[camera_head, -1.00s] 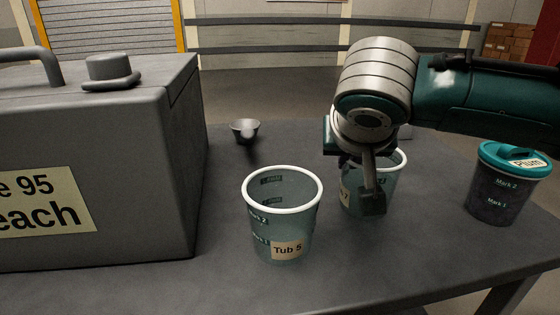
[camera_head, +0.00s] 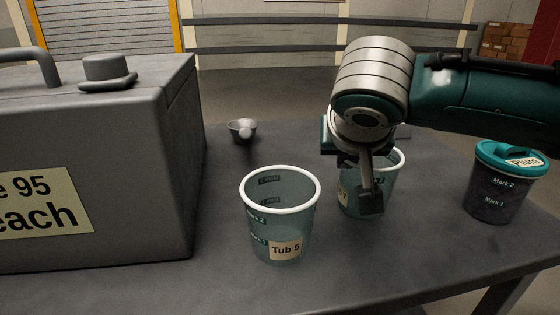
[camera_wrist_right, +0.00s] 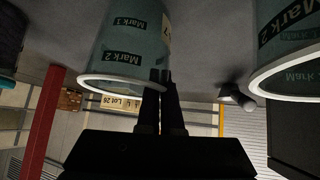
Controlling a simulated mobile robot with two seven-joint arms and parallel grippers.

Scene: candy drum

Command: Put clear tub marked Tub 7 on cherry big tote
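The clear teal tub with a white rim, Tub 7 (camera_head: 384,185), stands on the grey table, partly hidden behind my right gripper (camera_head: 369,200). Only the "7" of its label shows. In the right wrist view the tub (camera_wrist_right: 125,48) appears upside down, and the fingers (camera_wrist_right: 160,78) are close together at its rim and side wall. They look shut on the wall, though the contact itself is partly hidden. No tote marked cherry is in view. My left gripper is not in view.
A similar tub, Tub 5 (camera_head: 284,225), stands close to the left. A large grey box (camera_head: 120,150) with a partly cut-off label ending "each" fills the left. A small grey scoop or bowl (camera_head: 242,130) lies behind. A lidded Plum tub (camera_head: 503,190) stands right.

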